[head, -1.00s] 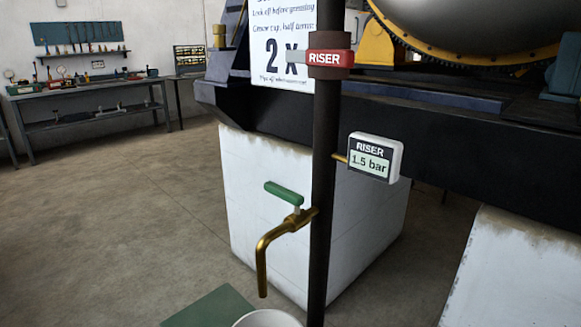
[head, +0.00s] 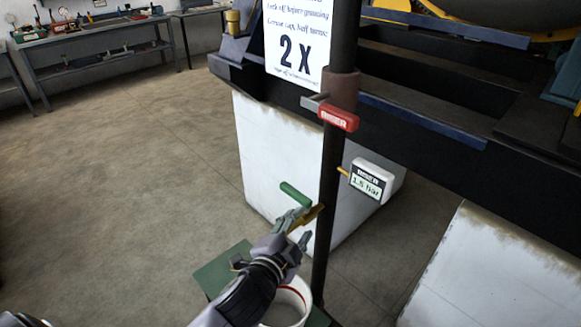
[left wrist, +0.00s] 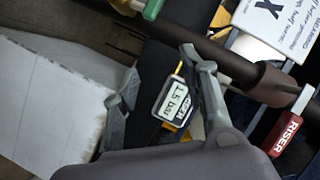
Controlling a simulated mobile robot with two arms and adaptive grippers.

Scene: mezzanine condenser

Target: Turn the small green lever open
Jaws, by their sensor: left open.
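The small green lever (head: 295,194) sits on top of the brass tap (head: 312,214), which branches off the dark riser pipe (head: 328,190). The lever points up and left, away from the pipe. In the left wrist view part of the lever (left wrist: 153,9) shows at the top edge. My left gripper (head: 303,226) is open and empty just below the lever, in front of the tap. It hides the spout; I cannot tell whether it touches the tap. In the left wrist view its fingers (left wrist: 160,65) are spread with the pipe beyond them. My right gripper is not seen.
A red RISER handle (head: 338,118) is on the pipe above. A gauge reading 1.5 bar (head: 370,181) sticks out right of the pipe. A white block (head: 265,155) stands behind. Open floor lies left.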

